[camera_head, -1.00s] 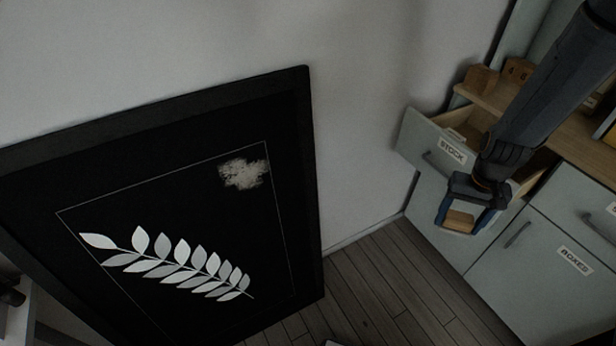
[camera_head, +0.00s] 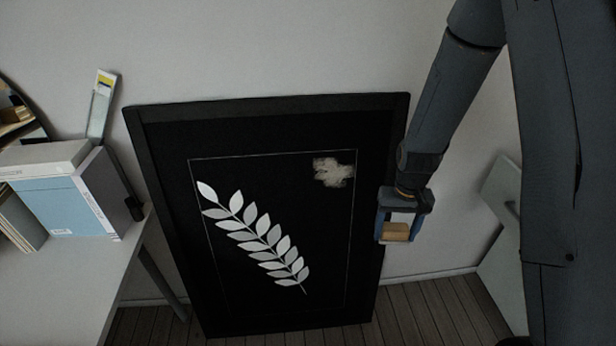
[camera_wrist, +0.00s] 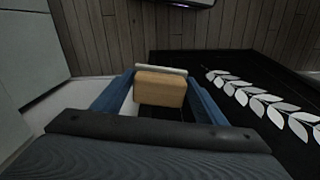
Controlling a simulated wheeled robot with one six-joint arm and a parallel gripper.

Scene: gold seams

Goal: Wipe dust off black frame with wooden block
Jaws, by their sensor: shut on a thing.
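The black frame (camera_head: 270,125) leans against the wall in the middle of the head view, with a white leaf print (camera_head: 255,235) on it. A pale patch of dust (camera_head: 333,172) lies on its upper right part. My gripper (camera_head: 397,232) is shut on a wooden block (camera_head: 396,232), just in front of the frame's right edge in the head view. I cannot tell how far it is from the frame. In the wrist view, the wooden block (camera_wrist: 160,89) sits between the blue fingers, with a pale layer along its far side. The black frame (camera_wrist: 190,62) shows at the right there.
A white desk (camera_head: 75,290) with a blue box file (camera_head: 72,208) and other folders stands at the left. Wooden floor (camera_head: 430,305) shows below the frame. A pale cabinet panel (camera_head: 502,220) is at the right, partly behind my arm.

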